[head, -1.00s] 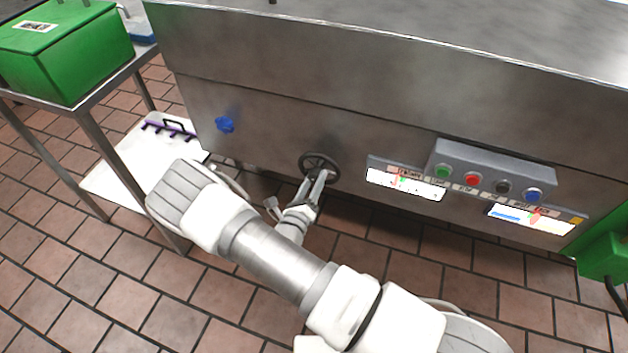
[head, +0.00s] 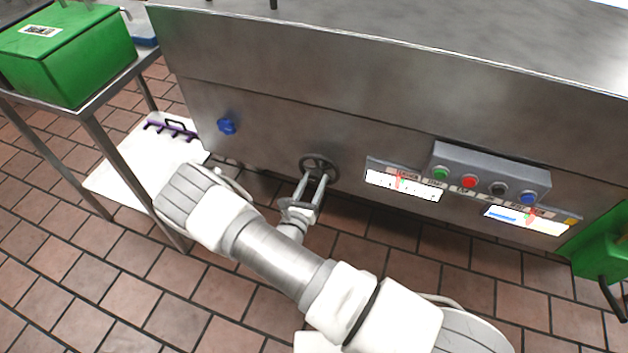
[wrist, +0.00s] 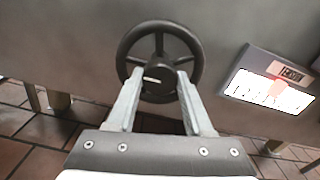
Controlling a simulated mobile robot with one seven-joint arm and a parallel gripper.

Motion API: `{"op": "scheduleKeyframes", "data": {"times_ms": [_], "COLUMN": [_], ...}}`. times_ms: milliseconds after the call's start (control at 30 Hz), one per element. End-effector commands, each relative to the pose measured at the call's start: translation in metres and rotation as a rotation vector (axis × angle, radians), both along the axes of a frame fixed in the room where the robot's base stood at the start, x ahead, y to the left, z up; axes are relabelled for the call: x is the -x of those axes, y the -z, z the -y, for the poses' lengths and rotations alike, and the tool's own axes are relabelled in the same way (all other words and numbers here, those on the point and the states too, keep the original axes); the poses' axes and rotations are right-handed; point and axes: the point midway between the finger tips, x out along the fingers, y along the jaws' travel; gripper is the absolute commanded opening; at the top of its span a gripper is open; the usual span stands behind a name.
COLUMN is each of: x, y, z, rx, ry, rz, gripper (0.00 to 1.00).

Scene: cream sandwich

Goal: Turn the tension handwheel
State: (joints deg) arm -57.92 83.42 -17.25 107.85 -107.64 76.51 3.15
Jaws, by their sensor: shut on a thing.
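The tension handwheel (head: 320,162) is a dark spoked wheel on the front of the steel machine. It fills the upper middle of the wrist view (wrist: 187,42), with a white mark on its hub (wrist: 158,84). My gripper (head: 317,178) reaches it from below and in front. In the wrist view its two fingers (wrist: 158,85) stand on either side of the hub and are shut on it. The fingertips overlap the lower inside of the rim. The exact contact is partly hidden behind the fingers.
A label marked TENSION (wrist: 290,73) is right of the wheel. A button box (head: 490,172) and lit panels (head: 403,184) are on the machine front to the right. A blue knob (head: 226,126) is to the left. A green box (head: 65,50) sits on a side table. The tiled floor is below.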

Motion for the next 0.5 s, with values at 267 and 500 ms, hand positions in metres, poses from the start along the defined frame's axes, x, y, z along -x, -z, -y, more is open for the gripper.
{"op": "scheduleKeyframes", "data": {"times_ms": [267, 500], "x": [0.0006, 0.0007], "y": [0.0007, 0.0008], "z": [0.0002, 0.0000], "rx": [-0.016, -0.015], "ry": [0.001, 0.000], "rz": [0.004, 0.003], "gripper": [0.00, 0.60]}}
